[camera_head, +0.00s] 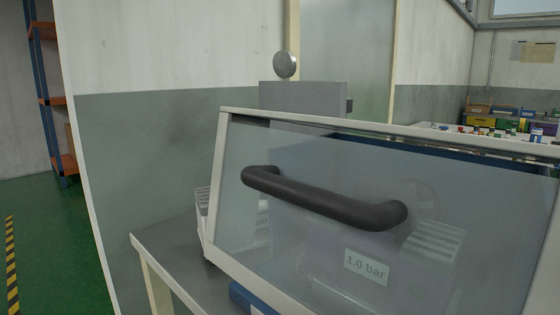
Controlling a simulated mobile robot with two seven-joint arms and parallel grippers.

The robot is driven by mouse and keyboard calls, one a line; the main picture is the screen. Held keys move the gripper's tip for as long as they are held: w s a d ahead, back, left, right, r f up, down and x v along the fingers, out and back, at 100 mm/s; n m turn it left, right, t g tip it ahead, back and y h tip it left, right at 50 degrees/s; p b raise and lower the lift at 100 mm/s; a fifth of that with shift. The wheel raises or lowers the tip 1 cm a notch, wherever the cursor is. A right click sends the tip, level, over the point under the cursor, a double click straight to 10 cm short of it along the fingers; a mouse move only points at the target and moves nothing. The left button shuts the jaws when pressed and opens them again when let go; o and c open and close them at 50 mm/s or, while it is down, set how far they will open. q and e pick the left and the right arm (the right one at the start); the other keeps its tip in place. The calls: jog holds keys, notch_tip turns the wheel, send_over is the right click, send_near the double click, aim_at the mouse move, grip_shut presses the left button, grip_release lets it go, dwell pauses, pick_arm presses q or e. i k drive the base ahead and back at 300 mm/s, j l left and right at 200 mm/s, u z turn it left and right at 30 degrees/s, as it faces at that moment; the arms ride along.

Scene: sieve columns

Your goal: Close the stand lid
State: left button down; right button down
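The stand lid (300,235) is a see-through panel with a pale frame, and it fills the centre and right of the head view. A thick black handle (320,205) runs across it, sloping down to the right. A label reading "1.0 bar" (366,267) shows below the handle. The lid stands tilted in front of the stand (201,240), whose grey-white side shows at the lid's left. How far the lid is open cannot be told. Neither of my grippers is in view.
A grey table (165,250) carries the stand, with its left end bare. A grey box (300,97) with a round knob stands behind the lid. A wall panel is close behind. Green floor lies open at left. Coloured bins (485,121) sit far right.

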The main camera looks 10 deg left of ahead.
aim_at(240, 173)
jog(key=k+j, duration=0.15)
jog(key=k, duration=0.3)
jog(key=k+j+u, duration=0.1)
jog(key=k, duration=0.3)
